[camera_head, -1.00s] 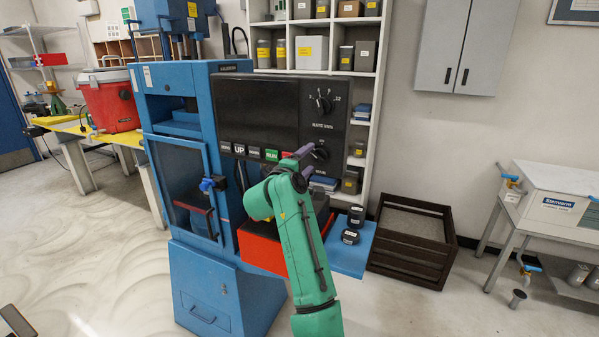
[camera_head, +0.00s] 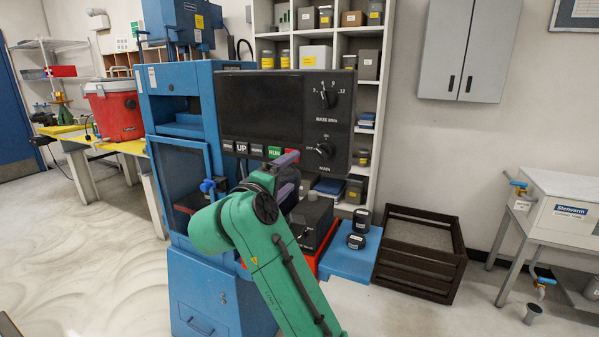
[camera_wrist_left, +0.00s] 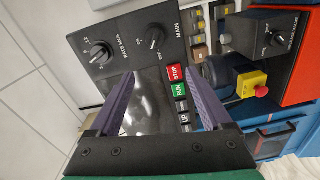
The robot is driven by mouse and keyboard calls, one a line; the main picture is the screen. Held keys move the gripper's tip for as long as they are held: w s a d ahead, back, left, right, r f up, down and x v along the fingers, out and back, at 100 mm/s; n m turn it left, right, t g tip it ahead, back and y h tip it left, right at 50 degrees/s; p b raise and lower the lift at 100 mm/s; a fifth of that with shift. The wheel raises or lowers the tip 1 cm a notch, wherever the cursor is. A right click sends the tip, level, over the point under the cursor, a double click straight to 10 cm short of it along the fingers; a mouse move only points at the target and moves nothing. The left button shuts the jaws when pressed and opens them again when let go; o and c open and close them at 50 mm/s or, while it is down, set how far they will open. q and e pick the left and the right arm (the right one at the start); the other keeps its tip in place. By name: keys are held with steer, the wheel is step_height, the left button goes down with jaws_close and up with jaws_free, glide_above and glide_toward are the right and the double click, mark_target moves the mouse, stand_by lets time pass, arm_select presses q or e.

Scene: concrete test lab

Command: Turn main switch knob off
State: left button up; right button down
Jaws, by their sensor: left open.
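The main switch knob (camera_head: 325,150) is a black rotary knob at the lower right of the dark control panel (camera_head: 262,108), with OFF marked at its left and ON above it. It also shows unobstructed in the left wrist view (camera_wrist_left: 155,38), beyond the fingertips; its exact pointer angle is hard to tell. My left gripper (camera_head: 287,171), with purple fingers, is left of and below the knob and apart from it. In the left wrist view the left gripper (camera_wrist_left: 158,85) is open and empty, with the panel in front. My right gripper is in neither view.
A rate knob (camera_head: 327,95) sits above the main knob. Green RUN (camera_head: 274,152) and red STOP (camera_wrist_left: 174,71) buttons are close to the gripper. A grey box (camera_head: 312,218) with its own knob, and a yellow-based red button (camera_wrist_left: 254,86), are below the panel.

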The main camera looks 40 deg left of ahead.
arm_select(q)
steer(key=a+f+m+g+y+b, duration=0.1)
steer(key=m+g+y+b, duration=0.15)
steer(key=m, duration=0.55)
steer(key=m+t+y+b, duration=0.2)
steer(key=m+y, duration=0.2)
steer(key=m, duration=2.5)
glide_toward(324, 155)
steer(key=p+x, duration=0.3)
steer(key=x, duration=0.6)
steer(key=shift+p, duration=0.35)
steer(key=shift+f, duration=0.1)
jaws_close()
